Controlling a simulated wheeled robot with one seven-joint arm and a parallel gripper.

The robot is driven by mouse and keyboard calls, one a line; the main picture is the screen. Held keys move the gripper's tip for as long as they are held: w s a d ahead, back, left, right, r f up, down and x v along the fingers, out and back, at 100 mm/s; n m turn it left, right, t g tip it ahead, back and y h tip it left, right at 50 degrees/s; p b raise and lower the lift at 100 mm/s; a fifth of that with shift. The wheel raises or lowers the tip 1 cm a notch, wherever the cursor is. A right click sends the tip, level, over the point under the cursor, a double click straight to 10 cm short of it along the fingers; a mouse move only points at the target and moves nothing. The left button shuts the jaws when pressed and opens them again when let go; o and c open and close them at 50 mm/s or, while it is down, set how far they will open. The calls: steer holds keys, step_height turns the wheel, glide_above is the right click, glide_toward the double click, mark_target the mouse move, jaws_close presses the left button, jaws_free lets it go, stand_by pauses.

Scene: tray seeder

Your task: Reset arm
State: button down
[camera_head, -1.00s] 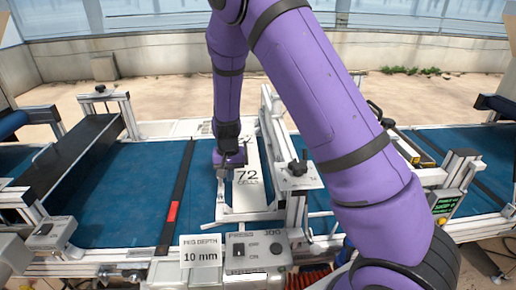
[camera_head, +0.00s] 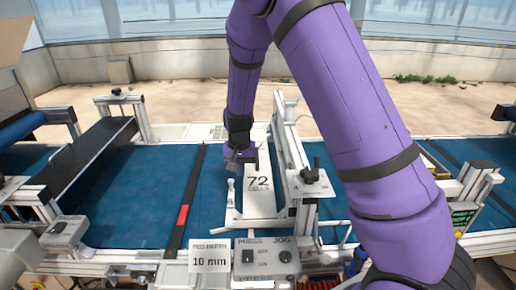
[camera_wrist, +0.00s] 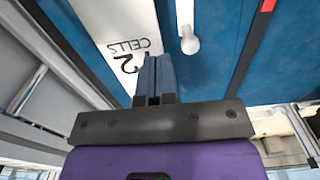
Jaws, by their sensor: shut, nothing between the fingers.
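My gripper (camera_head: 233,163) hangs from my purple arm above the blue belt, by the left edge of the white plate marked "72 CELLS" (camera_head: 262,203). In the wrist view the two dark fingers (camera_wrist: 154,68) are together with nothing between them. The plate also shows in the wrist view (camera_wrist: 110,18), behind the fingertips. A white knob-ended handle (camera_wrist: 189,42) stands to the right of the fingers, apart from them. In the head view the handle (camera_head: 231,190) is just below the gripper.
A control box with PRESS and JOG switches (camera_head: 265,257) and a "PEG DEPTH 10 mm" sign (camera_head: 210,256) are at the front. A white upright frame (camera_head: 290,150) stands right of the plate. A dark bar with a red mark (camera_head: 183,216) crosses the blue belt (camera_head: 130,205).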

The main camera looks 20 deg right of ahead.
steer(key=s+d+r+n+t+y, duration=0.1)
steer(key=s+d+r, duration=0.1)
steer(key=s+r, duration=0.65)
steer(key=s+d+r+n+t+y, duration=0.1)
steer(key=s+r, duration=0.2)
steer(key=r, duration=1)
steer(key=s+d+r+n+t+h, duration=0.1)
steer(key=s+r, duration=0.3)
steer(key=s, duration=0.6)
steer(key=s+d+r+n+t+h, duration=0.1)
steer(key=s+r, duration=0.3)
steer(key=s, duration=0.7)
steer(key=shift+d+r+n+t, duration=0.3)
steer(key=shift+d+t, duration=0.3)
steer(key=shift+d, duration=0.1)
